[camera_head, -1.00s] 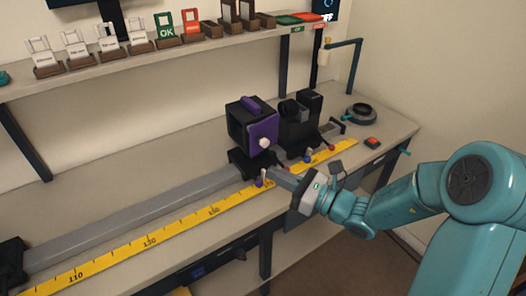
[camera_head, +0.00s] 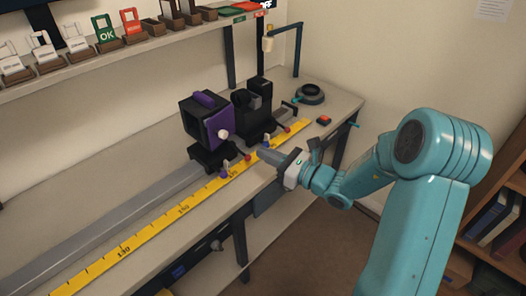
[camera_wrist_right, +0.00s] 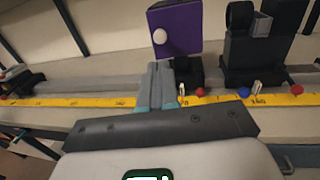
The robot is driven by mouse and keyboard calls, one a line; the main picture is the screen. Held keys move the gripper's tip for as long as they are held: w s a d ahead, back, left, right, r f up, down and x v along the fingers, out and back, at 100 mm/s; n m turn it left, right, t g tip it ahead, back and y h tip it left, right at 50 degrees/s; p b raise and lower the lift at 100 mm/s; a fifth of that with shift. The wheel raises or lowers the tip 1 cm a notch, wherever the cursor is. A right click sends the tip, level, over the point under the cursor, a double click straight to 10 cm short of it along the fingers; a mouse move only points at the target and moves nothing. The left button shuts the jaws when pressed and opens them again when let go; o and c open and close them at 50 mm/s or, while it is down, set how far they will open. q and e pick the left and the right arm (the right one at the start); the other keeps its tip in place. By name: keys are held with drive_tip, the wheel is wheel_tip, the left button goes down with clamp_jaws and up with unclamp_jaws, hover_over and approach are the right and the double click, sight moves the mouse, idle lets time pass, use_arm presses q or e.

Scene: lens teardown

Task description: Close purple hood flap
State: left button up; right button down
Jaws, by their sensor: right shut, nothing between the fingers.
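A black box-shaped hood (camera_head: 196,120) with a purple top handle stands on a carriage on the rail. Its purple flap (camera_head: 216,122) stands at the right side of the dark open face, with a white knob (camera_head: 223,134) on it. The flap (camera_wrist_right: 182,28) and white knob (camera_wrist_right: 159,36) also show in the right wrist view, ahead of the fingers. My right gripper (camera_head: 263,153) is shut and empty, to the right of the knob and apart from it, above the yellow ruler. It also shows in the right wrist view (camera_wrist_right: 160,68). My left gripper is not in view.
Another black device (camera_head: 252,105) stands right behind the hood. The grey rail (camera_head: 125,221) and yellow ruler (camera_head: 160,226) run along the bench. A shelf (camera_head: 150,45) with card holders is above.

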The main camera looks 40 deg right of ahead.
sight(225, 136)
drive_tip(key=p+x, duration=0.2)
drive_tip(key=x, duration=0.8)
drive_tip(key=shift+w, duration=0.4)
drive_tip(key=shift+a, duration=0.1)
drive_tip(key=w+a+b, duration=0.1)
drive_tip(key=b, duration=0.1)
drive_tip(key=shift+w+a+f+b, duration=0.1)
drive_tip(key=shift+a+f+b, duration=0.15)
drive_tip(key=shift+b, duration=0.1)
drive_tip(key=shift+w+a+r, duration=0.1)
drive_tip(key=shift+w, duration=0.1)
drive_tip(key=shift+r, duration=0.2)
